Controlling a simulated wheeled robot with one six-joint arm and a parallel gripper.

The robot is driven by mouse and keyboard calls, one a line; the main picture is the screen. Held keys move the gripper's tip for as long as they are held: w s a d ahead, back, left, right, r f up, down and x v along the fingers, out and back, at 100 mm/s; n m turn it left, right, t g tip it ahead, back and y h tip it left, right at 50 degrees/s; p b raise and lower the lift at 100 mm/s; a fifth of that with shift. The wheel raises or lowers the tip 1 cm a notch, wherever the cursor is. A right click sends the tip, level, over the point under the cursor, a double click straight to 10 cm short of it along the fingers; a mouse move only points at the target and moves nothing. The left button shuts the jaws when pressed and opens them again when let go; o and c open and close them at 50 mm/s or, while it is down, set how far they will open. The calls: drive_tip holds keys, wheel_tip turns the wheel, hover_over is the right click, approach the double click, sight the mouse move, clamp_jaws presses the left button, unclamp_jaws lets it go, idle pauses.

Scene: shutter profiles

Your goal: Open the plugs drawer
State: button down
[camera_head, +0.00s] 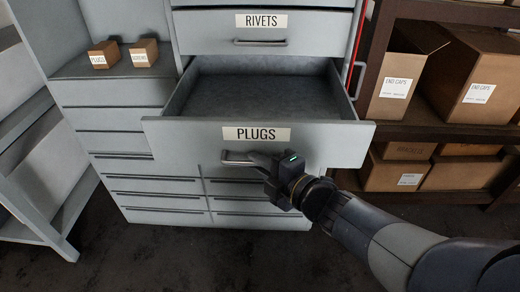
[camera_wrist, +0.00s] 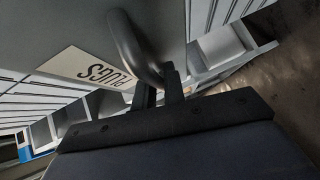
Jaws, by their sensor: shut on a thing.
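The plugs drawer (camera_head: 310,146) is pulled well out of the grey cabinet, and its empty-looking inside shows. Its white PLUGS label (camera_head: 256,134) faces me and also shows sideways in the wrist view (camera_wrist: 85,66). The drawer's bar handle (camera_head: 236,161) is below the label. My gripper (camera_head: 262,161) is shut on this handle at its right part. In the wrist view the dark fingers of my gripper (camera_wrist: 160,88) close around one end of the curved handle (camera_wrist: 130,45). The fingertips are partly hidden by the handle.
The RIVETS drawer (camera_head: 265,32) above is closed. Two small boxes, one marked PLUGS (camera_head: 104,55) and the other (camera_head: 144,53), sit on the cabinet ledge to the left. Shelves with END CAPS cartons (camera_head: 470,80) stand at the right. Dark floor (camera_head: 150,260) is clear in front.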

drive_tip(key=shift+s, duration=1.05)
drive_tip(key=c, duration=1.5)
unclamp_jaws()
